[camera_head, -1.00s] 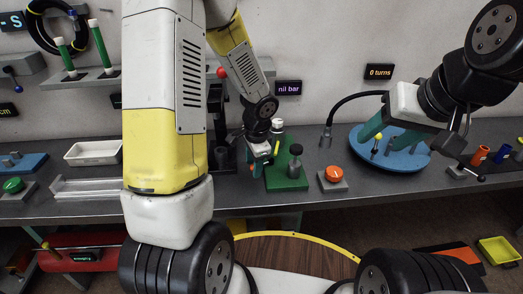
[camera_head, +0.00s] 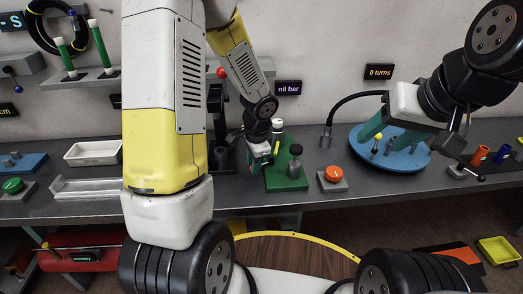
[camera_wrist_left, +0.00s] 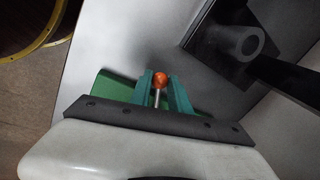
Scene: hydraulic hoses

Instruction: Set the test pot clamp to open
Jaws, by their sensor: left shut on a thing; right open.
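My left gripper (camera_head: 262,168) is low at the left edge of a green base (camera_head: 287,178) on the bench. In the left wrist view, its teal fingers (camera_wrist_left: 162,95) are shut on a thin metal lever with an orange ball end (camera_wrist_left: 160,79). A green surface lies beside the fingers there. A dark post with a black knob (camera_head: 295,150) stands on the green base. I cannot read the clamp's position, as my gripper hides much of it. My right gripper (camera_head: 388,135) is open and empty above a blue round plate (camera_head: 400,160).
An orange button (camera_head: 334,174) on a grey block stands right of the green base. A black press-like stand with a grey tube (camera_wrist_left: 240,42) is close to my left gripper. Displays read "nil bar" (camera_head: 288,88) and "0 turns" (camera_head: 380,72). A white tray (camera_head: 92,153) is at left.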

